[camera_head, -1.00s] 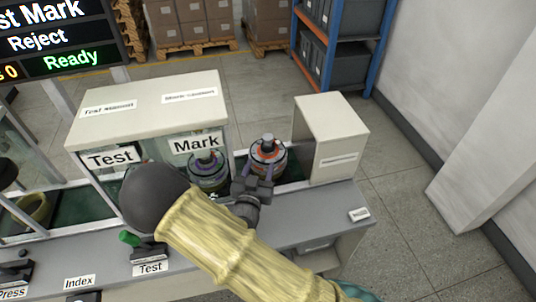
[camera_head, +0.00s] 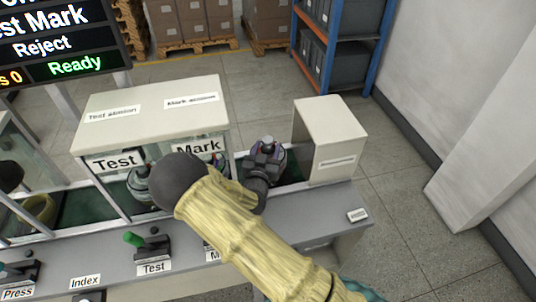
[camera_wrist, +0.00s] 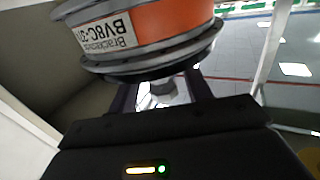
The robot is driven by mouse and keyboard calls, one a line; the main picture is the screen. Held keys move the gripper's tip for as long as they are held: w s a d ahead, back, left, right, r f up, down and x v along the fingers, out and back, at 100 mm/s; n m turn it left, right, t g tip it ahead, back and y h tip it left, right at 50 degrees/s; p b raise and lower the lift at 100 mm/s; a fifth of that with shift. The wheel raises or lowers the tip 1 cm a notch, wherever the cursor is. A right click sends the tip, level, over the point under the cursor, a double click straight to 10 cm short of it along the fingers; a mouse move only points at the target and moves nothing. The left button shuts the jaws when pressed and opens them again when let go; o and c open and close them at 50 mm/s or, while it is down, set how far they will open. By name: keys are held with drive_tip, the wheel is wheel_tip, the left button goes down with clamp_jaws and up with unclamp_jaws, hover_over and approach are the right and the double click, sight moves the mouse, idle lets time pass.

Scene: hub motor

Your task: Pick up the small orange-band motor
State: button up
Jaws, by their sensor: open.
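In the wrist view the dark fingers of my gripper (camera_wrist: 165,92) are apart, one on each side of the motor's metal shaft. I cannot tell whether they touch it.
The cream Test and Mark station cover (camera_head: 150,108) stands left of my gripper, and a cream housing (camera_head: 335,135) stands close on the right. Another motor (camera_head: 139,185) is behind the Test window. A green-handled lever (camera_head: 135,240) stands on the front ledge.

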drive_tip(key=shift+w+d, duration=0.15)
drive_tip(key=shift+w, duration=0.75)
clamp_jaws()
drive_tip(key=shift+r, duration=0.2)
